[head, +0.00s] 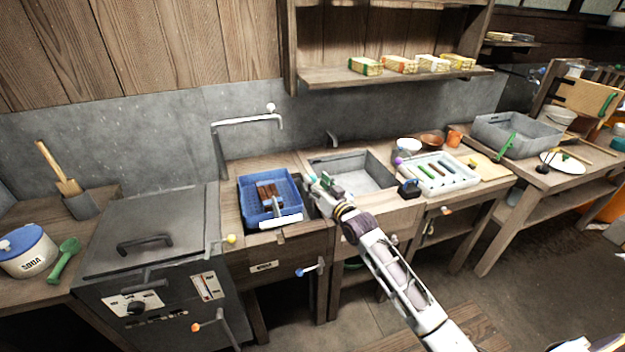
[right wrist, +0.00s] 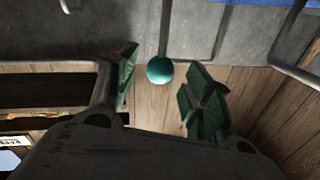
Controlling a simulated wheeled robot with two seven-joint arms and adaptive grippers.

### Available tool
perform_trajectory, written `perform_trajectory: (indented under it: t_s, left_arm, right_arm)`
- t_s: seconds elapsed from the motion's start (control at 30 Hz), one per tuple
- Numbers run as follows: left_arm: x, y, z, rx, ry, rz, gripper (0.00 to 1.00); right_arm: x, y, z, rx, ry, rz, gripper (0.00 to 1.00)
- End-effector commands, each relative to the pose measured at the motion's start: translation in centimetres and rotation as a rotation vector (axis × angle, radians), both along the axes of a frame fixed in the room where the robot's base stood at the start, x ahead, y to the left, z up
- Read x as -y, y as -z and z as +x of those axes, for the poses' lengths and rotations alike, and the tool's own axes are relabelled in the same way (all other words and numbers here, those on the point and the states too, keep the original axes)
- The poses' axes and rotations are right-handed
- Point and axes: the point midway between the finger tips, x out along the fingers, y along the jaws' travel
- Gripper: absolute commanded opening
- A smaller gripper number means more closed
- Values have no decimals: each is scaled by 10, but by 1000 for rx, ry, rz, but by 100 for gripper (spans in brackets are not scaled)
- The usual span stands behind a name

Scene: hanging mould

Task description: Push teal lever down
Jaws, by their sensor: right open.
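In the right wrist view, the teal ball knob of the lever (right wrist: 160,70) sits at the end of a thin grey rod, between my two fingertips. In the head view, my right gripper (head: 323,187) is over the counter between the blue tray and the sink, and it hides most of the lever there. My right gripper (right wrist: 158,95) is open, with green pads on either side of the knob. I cannot tell whether either pad touches it. My left gripper is not in view.
The blue tray (head: 245,204) with brown bars stands left of my right gripper. The grey sink (head: 370,178) lies right of it. A white tray (head: 470,182) and a small black-and-blue object (head: 409,189) are further right. Other levers have blue (head: 299,272) and yellow (head: 231,239) knobs.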

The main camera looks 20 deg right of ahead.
Motion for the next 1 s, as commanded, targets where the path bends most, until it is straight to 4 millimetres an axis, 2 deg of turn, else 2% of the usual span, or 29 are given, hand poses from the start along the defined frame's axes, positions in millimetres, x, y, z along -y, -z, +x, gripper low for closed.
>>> perform_trajectory:
  t_s: [0.4, 0.83, 1.0]
  left_arm:
    - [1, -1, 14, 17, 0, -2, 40]
    - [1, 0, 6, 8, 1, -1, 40]
    - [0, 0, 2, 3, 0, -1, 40]
  right_arm:
    - [-6, 0, 27, 0, 0, -1, 51]
    - [-7, 0, 30, 0, 0, -1, 51]
    - [-7, 0, 30, 0, 0, -1, 29]
